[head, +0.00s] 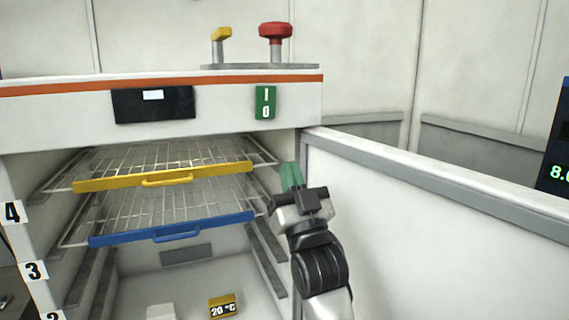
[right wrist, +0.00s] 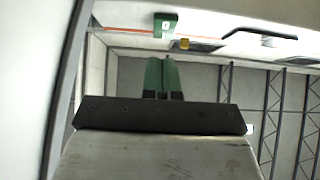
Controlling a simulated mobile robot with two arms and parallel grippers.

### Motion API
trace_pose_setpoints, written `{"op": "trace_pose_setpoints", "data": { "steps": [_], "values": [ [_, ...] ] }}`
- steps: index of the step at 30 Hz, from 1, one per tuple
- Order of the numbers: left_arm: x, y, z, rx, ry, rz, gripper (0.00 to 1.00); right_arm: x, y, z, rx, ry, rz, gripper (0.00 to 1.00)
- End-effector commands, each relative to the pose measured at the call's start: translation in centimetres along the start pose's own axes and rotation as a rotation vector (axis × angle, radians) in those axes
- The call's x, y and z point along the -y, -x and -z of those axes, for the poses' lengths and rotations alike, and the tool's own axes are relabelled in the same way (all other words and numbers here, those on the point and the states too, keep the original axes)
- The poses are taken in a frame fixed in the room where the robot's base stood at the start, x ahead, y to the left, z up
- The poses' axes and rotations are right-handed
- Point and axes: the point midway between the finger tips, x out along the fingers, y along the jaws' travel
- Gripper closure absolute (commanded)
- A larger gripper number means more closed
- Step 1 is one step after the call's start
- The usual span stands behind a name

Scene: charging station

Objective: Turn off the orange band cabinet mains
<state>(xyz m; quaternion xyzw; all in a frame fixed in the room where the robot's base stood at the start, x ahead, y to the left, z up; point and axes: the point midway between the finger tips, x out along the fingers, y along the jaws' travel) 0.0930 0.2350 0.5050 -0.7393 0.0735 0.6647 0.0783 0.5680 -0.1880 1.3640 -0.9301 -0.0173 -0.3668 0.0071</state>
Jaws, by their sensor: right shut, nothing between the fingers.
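The orange band cabinet (head: 60,133) fills the left and middle of the head view, with an orange stripe (head: 220,80) along its top front. A green rocker switch (head: 265,102) marked I and 0 is on the right of its front panel; it also shows in the right wrist view (right wrist: 166,26). My right gripper (head: 291,176) has green fingertips, is shut and empty, and is below and slightly right of the switch, apart from it. Its fingertips also show in the right wrist view (right wrist: 161,74). My left gripper is not in view.
A dark display (head: 130,106) is left of the switch. A red knob (head: 275,38) and a yellow lever (head: 221,36) stand on top. Inside are yellow-edged (head: 110,182) and blue-edged (head: 120,237) wire shelves. The open door (head: 420,240) extends right, beside my right arm.

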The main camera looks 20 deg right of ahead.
Motion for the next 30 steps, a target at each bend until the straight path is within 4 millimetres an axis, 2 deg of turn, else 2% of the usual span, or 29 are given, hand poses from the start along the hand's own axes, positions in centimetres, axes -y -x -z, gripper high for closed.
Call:
{"op": "trace_pose_setpoints", "data": {
  "steps": [1, 6, 12, 23, 26, 29, 30],
  "values": [
    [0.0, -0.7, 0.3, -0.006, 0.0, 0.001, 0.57, 0.0, 1.1, -0.4, 0.001, 0.0, 0.0, 1.0],
    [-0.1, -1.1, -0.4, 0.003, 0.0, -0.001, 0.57, 0.0, 2.3, -0.5, 0.0, 0.0, 0.0, 1.0],
    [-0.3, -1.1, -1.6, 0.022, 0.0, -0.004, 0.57, 0.0, 2.5, -0.4, -0.001, 0.0, 0.0, 1.0],
    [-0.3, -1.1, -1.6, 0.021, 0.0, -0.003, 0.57, 0.0, 2.5, -0.7, 0.006, 0.0, 0.001, 1.0],
    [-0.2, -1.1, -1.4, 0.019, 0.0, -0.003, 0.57, 0.2, 3.0, -2.9, 0.056, 0.002, 0.006, 1.0],
    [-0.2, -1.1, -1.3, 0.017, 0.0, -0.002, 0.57, 0.6, 4.4, -7.8, 0.169, 0.004, 0.018, 1.0],
    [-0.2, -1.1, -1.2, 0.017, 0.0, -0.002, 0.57, 0.7, 5.3, -10.4, 0.228, 0.005, 0.024, 1.0]
  ]
}}
